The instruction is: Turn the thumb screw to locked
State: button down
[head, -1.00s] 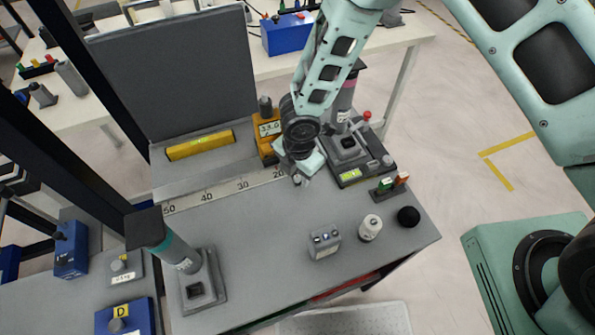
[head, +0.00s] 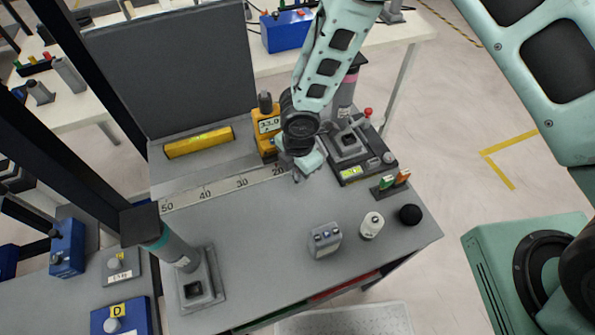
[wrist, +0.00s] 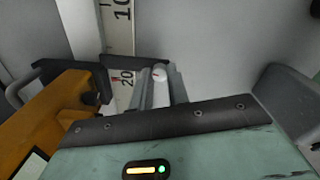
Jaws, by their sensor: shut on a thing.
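The thumb screw (wrist: 159,75) shows in the wrist view as a small pale round end between my two grey fingers, beside the white scale. My gripper (wrist: 160,88) is shut on it. In the head view my gripper (head: 298,175) is low over the bench by the scale, and its palm and fingers mostly hide the screw. The orange block (head: 266,125) with a 33.0 display stands just left of my gripper; it also shows at the left of the wrist view (wrist: 50,115). I cannot read any locked mark.
The numbered scale (head: 222,188) runs left along the bench. A grey device with a green display (head: 351,172) stands close at the right. A grey button box (head: 325,240), white cylinder (head: 371,226) and black ball (head: 410,215) stand in front. The middle bench is clear.

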jog(key=m+b, duration=0.4)
jog(key=m, duration=0.2)
jog(key=shift+a+f, duration=0.1)
jog(key=shift+f, duration=0.05)
jog(key=m+b, duration=0.3)
jog(key=m, duration=0.3)
jog(key=shift+m+b, duration=0.3)
jog(key=shift+b, duration=0.1)
jog(key=m+b, duration=0.1)
jog(key=m, duration=0.3)
jog(key=shift+m, duration=0.3)
jog(key=m, duration=0.5)
jog(key=shift+w+r+b, duration=0.1)
jog(key=shift+r+b, duration=0.1)
jog(key=shift+b, duration=0.15)
jog(key=c, duration=1.3)
grip_release()
jog(key=shift+c, duration=0.2)
